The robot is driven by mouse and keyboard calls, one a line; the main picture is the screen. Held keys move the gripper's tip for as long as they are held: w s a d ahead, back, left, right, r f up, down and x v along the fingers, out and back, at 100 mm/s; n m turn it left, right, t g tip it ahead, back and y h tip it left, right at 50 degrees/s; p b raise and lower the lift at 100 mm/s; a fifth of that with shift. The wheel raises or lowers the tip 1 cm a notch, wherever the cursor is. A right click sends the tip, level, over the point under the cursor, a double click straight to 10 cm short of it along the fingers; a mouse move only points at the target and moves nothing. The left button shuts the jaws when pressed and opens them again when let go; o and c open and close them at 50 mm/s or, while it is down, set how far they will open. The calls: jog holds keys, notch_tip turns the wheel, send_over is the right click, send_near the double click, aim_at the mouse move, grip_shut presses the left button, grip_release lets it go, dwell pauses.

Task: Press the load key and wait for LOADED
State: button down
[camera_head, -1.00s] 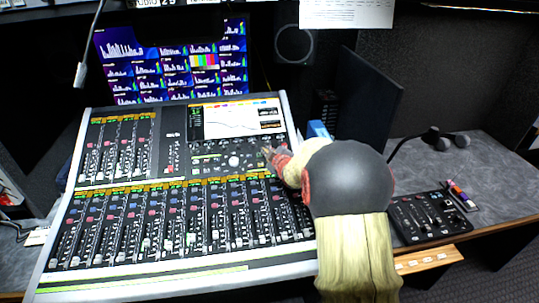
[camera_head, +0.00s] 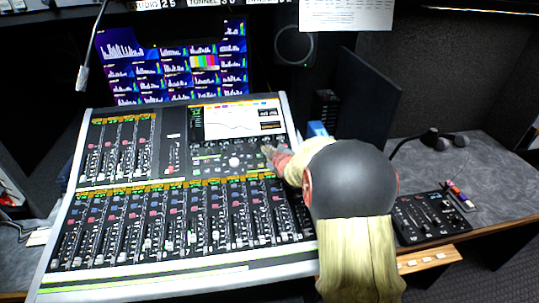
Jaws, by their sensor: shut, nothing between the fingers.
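A large mixing console (camera_head: 110,277) with rows of faders fills the left and middle of the view. Its upper right part holds a lit screen (camera_head: 230,122) and, under it, a panel of small keys and knobs (camera_head: 215,165). My gripper (camera_head: 267,150) is shut and empty, its tip at the right part of that key panel. I cannot tell whether it touches a key. The load key cannot be made out among the small controls, and my arm hides part of the console's right edge. No readable LOADED text shows.
A bank of monitors (camera_head: 150,70) stands behind the console, with a speaker (camera_head: 294,45) beside it. A dark panel (camera_head: 367,95) rises behind my arm. On the right desk are a small control box (camera_head: 430,215) and a gooseneck microphone (camera_head: 430,140). The grey desktop (camera_head: 495,170) is mostly clear.

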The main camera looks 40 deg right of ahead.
jog(key=shift+s+a+r+p, duration=0.15)
jog(key=shift+s+r+p, duration=0.1)
jog(key=shift+r+p, duration=0.4)
jog(key=shift+s+a+r+p, duration=0.2)
jog(key=shift+s+r+p, duration=0.15)
jog(key=shift+r, duration=0.55)
jog(key=shift+s+a+r+p, duration=0.2)
jog(key=shift+r+p, duration=0.3)
jog(key=shift+r, duration=0.25)
jog(key=s+a+r+m+g+y, duration=0.1)
jog(key=s+a+r+m, duration=0.15)
jog(key=a+r, duration=0.4)
jog(key=s+a+r+m+g, duration=0.15)
jog(key=s+a+r, duration=0.25)
jog(key=a, duration=0.5)
jog(key=s+a+m+g+y+p, duration=0.1)
jog(key=s+a+g+y, duration=0.3)
jog(key=s+a, duration=1.6)
jog(key=s, duration=0.3)
jog(key=shift+s+r+p, duration=0.15)
jog(key=shift+r+p, duration=0.1)
jog(key=shift+p, duration=0.15)
jog(key=shift+g, duration=0.25)
